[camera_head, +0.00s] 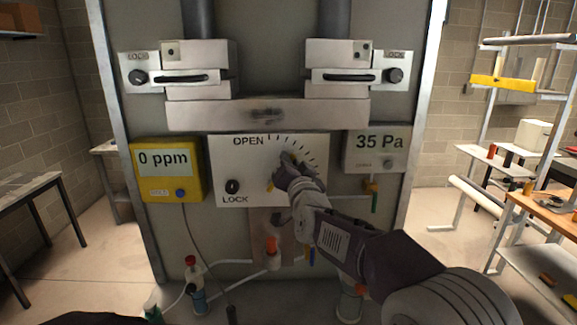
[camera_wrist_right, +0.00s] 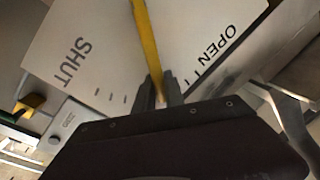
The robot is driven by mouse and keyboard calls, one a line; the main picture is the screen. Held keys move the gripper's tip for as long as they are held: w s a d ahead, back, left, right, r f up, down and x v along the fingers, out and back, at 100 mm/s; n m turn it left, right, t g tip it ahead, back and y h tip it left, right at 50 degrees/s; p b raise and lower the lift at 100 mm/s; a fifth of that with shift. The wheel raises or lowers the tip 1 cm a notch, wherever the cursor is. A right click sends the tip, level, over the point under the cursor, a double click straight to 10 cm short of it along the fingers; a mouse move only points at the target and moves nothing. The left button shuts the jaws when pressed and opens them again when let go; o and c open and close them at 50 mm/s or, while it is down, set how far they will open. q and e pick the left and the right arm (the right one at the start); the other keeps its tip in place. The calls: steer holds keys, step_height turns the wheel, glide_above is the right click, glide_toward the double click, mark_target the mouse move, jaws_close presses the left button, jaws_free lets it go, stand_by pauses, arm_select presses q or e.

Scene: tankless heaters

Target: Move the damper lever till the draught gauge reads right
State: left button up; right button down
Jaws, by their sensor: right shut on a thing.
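The damper lever is a yellow bar that shows in the right wrist view (camera_wrist_right: 146,45), crossing a white plate marked OPEN and SHUT. In the head view the plate (camera_head: 225,160) carries a fan of tick marks, OPEN at top left and a black LOCK knob (camera_head: 232,187) at lower left. My right gripper (camera_head: 287,160) is shut on the lever, and the fingers also show around the bar in the wrist view (camera_wrist_right: 160,93). It hides most of the lever in the head view. The draught gauge (camera_head: 376,145) reads 35 Pa. My left gripper is not in view.
A yellow meter (camera_head: 167,170) left of the plate reads 0 ppm. Two latch blocks (camera_head: 200,78) (camera_head: 340,78) sit above. Pipes, small valves and bottles are below the plate. A cluttered workbench (camera_head: 540,208) stands at right, a dark table (camera_head: 35,165) at left.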

steer(key=c, duration=1.4)
jaws_free()
steer(key=shift+s+f, duration=0.1)
steer(key=shift+s, duration=0.15)
steer(key=s+d+b, duration=0.1)
steer(key=s+b, duration=0.2)
steer(key=s, duration=0.5)
steer(key=shift+s+d+f, duration=0.25)
steer(key=shift+f, duration=0.15)
steer(key=shift+w, duration=0.1)
